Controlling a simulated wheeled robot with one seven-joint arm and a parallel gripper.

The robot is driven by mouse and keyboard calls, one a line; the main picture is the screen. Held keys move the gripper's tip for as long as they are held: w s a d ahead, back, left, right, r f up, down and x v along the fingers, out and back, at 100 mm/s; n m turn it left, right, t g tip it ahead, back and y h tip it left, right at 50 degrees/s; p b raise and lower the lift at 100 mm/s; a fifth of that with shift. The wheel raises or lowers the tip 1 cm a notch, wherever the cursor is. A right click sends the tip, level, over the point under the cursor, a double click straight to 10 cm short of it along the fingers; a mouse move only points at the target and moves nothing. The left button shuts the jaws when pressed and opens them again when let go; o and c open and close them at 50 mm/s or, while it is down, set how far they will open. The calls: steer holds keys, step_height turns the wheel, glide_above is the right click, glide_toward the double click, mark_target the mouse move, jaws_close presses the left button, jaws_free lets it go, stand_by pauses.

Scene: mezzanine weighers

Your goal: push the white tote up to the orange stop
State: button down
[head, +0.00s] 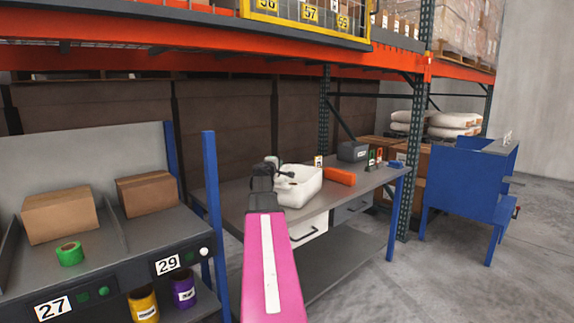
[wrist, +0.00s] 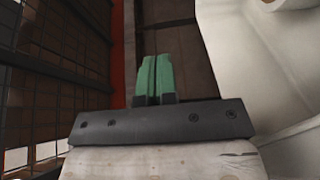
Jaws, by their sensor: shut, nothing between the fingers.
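The white tote (head: 298,187) stands on the grey table, partly behind my arm and gripper. The orange stop (head: 339,176) lies on the table just to the right of the tote. In this view their edges look close together, and I cannot tell whether they touch. My gripper (head: 288,173) is at the tote's left end, its fingertips small and hard to make out. In the wrist view my green fingers (wrist: 155,76) are shut together and empty. A large pale wall, likely the tote's (wrist: 240,60), fills the right side there; contact is not clear.
The grey table (head: 235,198) also bears a dark grey box (head: 352,151) and small coloured items at its right end. A blue post (head: 215,220) rises at its left. A left bench holds cardboard boxes (head: 60,214) and green tape (head: 70,254). A blue stand (head: 465,185) is at right.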

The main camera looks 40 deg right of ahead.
steer(key=w+a, duration=0.3)
steer(key=a, duration=0.9)
steer(key=f, duration=1)
steer(key=shift+d, duration=0.2)
steer(key=shift+s+d, duration=0.15)
steer(key=shift+d, duration=0.3)
